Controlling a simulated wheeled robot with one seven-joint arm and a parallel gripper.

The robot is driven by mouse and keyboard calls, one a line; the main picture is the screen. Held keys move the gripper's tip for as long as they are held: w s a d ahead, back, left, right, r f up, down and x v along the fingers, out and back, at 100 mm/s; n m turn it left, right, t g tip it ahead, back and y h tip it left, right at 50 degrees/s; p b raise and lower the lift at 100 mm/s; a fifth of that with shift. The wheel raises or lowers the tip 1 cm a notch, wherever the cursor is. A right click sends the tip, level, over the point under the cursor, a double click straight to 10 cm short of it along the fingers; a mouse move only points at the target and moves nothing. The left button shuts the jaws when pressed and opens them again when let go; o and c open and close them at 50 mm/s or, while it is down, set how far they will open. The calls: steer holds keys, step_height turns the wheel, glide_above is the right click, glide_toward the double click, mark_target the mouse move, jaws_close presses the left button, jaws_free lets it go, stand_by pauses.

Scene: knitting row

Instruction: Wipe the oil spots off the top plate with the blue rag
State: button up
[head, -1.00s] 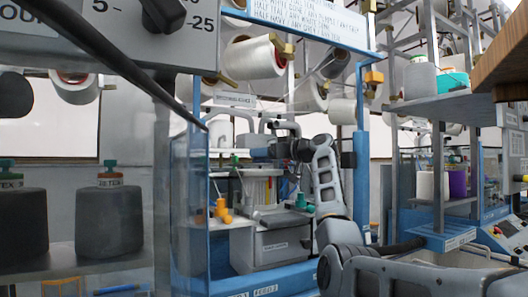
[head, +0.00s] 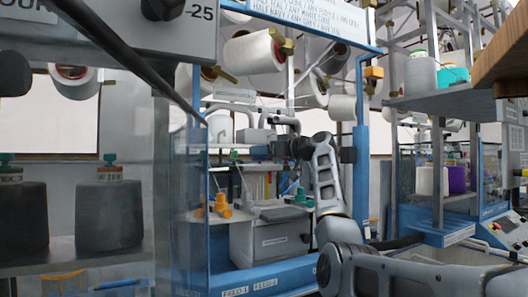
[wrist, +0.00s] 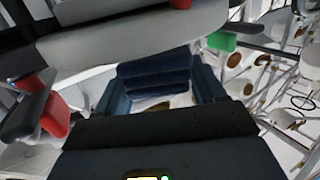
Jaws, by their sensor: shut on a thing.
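My gripper (wrist: 160,88) is shut on a folded dark blue rag (wrist: 153,76), whose ribbed layers show between the two fingers in the wrist view. A flat grey top surface (head: 249,221), perhaps the top plate, lies below and apart from my gripper. I cannot make out oil spots on it. In the wrist view a pale grey rounded part (wrist: 140,38) lies beyond the rag; I cannot tell whether they touch.
A blue upright (head: 361,140) stands close to my arm on the right. A clear panel (head: 190,200) and an orange fitting (head: 222,204) stand on the left. White yarn cones (head: 252,50) hang above. A wooden edge (head: 500,50) juts in at upper right.

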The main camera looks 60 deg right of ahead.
steer(key=shift+f+b, duration=0.45)
steer(key=shift+f, duration=0.35)
